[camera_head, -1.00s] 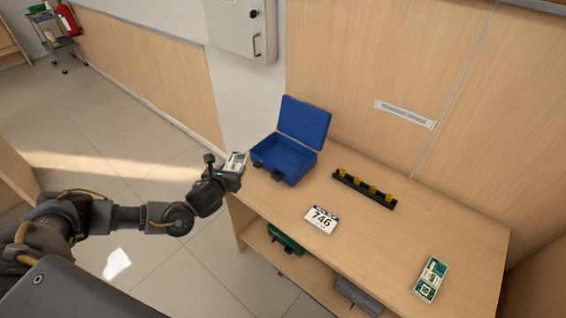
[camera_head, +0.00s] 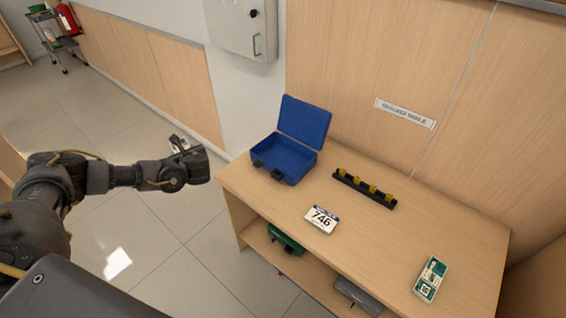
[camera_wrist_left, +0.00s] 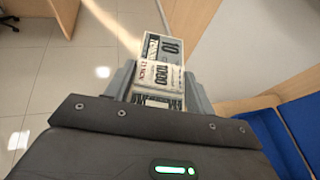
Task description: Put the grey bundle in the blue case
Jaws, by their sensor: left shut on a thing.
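The grey bundle (camera_wrist_left: 160,72), a banded stack of grey-white notes, is between the fingers of my left gripper (camera_wrist_left: 158,95) in the left wrist view. That gripper (camera_head: 184,146) is shut on it. In the head view it is up over the floor, left of the counter, and only a small part of the bundle shows. The blue case (camera_head: 286,158) stands on the counter's back left corner with its lid open and an empty inside. Its blue edge also shows at the right of the left wrist view (camera_wrist_left: 272,140). My right gripper is out of view.
On the counter (camera_head: 390,240) are a black holder with yellow pieces (camera_head: 364,189), a white card marked 746 (camera_head: 322,219) and a green-white bundle (camera_head: 431,279). A green item (camera_head: 285,238) and a grey item (camera_head: 358,296) lie below. A wall box (camera_head: 241,28) hangs behind.

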